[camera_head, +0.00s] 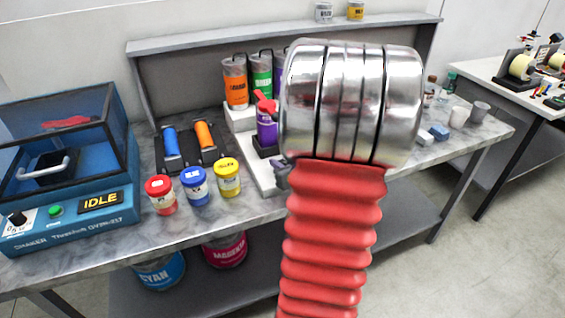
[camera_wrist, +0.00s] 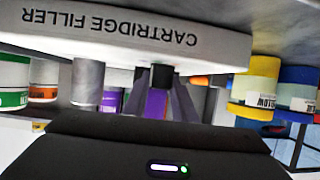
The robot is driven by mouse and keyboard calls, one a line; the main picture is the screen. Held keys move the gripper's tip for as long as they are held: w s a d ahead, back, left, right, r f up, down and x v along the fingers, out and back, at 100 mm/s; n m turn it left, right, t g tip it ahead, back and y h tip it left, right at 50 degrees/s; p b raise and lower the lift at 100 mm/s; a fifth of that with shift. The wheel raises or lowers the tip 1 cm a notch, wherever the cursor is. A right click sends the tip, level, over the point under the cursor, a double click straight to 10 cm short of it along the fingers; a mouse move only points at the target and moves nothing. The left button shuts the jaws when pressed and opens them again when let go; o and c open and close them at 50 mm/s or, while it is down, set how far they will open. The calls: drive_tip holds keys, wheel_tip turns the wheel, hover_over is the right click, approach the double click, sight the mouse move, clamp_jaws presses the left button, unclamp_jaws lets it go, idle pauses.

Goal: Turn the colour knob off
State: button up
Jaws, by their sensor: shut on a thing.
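The cartridge filler (camera_head: 262,178) is a white-based unit on the bench, with a purple bottle with a red top (camera_head: 267,128) in a black holder. In the wrist view, which is upside down, its white front edge (camera_wrist: 110,33) reads "CARTRIDGE FILLER". My gripper (camera_wrist: 157,80) is at this front edge, its two dark fingers shut on a small black part (camera_wrist: 158,75), which appears to be the colour knob. Purple shows between the fingers. The knob's angle and markings cannot be made out. In the head view my arm hides the filler's right side, and only a bit of my gripper (camera_head: 282,177) shows.
Red (camera_head: 160,195), blue (camera_head: 195,187) and yellow (camera_head: 227,178) pots stand left of the filler. Orange (camera_head: 235,82) and green (camera_head: 261,76) canisters stand behind it. A blue machine reading "IDLE" (camera_head: 100,201) is at far left. Cups (camera_head: 459,117) stand at right.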

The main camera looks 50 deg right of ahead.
drive_tip(key=shift+m+g+h, duration=0.7)
drive_tip(key=shift+m+h, duration=0.4)
drive_tip(key=shift+m+g+h, duration=0.5)
drive_tip(key=shift+m+h, duration=0.1)
drive_tip(key=shift+m+g+h, duration=1)
drive_tip(key=shift+m+g, duration=0.2)
drive_tip(key=shift+m, duration=0.2)
drive_tip(key=shift+s+d+m+g+h, duration=0.1)
drive_tip(key=shift+m+g+h, duration=0.4)
drive_tip(key=shift+m+g, duration=0.85)
drive_tip(key=shift+s+m+g+h, duration=0.1)
drive_tip(key=shift+m+g+h, duration=0.4)
drive_tip(key=shift+m+g, duration=1.15)
drive_tip(key=shift+g, duration=0.4)
drive_tip(key=o, duration=1)
drive_tip(key=shift+o, duration=0.2)
